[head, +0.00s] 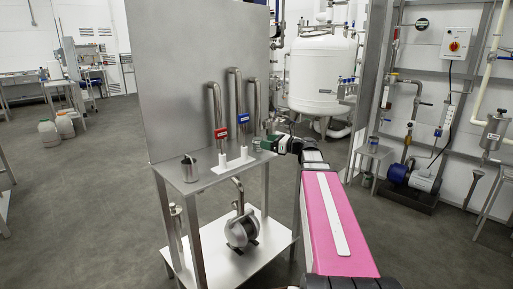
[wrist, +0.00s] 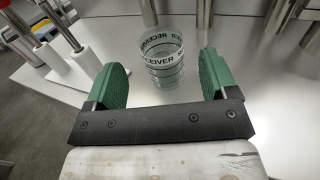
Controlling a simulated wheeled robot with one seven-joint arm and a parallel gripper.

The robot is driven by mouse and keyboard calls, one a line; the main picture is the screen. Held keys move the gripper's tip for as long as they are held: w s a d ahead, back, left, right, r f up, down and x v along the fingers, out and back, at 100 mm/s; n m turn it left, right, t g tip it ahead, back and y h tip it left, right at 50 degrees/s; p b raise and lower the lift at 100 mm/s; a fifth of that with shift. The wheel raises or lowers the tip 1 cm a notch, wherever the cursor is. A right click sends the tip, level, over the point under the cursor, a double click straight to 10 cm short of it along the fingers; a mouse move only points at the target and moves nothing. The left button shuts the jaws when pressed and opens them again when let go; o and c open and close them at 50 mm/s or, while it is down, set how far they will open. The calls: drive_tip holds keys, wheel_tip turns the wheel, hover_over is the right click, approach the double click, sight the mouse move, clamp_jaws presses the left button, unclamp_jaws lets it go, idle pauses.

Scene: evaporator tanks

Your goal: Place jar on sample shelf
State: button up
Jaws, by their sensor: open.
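In the head view my gripper (head: 265,145) is at the right end of the steel stand's top (head: 205,180), and the jar is too small to make out clearly there. No shelf is marked as the sample shelf.
Bent steel pipes with a red tag (head: 220,133) and a blue tag (head: 243,118) rise from the stand before a tall metal panel (head: 190,60). A metal cup (head: 189,170) stands at its left. A pump (head: 240,230) sits below. A small side table (head: 374,152) stands right.

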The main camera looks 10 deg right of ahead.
drive_tip(key=x, duration=0.6)
drive_tip(key=shift+w+a+r, duration=0.1)
drive_tip(key=shift+w+a, duration=0.1)
drive_tip(key=shift+w, duration=0.1)
drive_tip(key=c, duration=1.2)
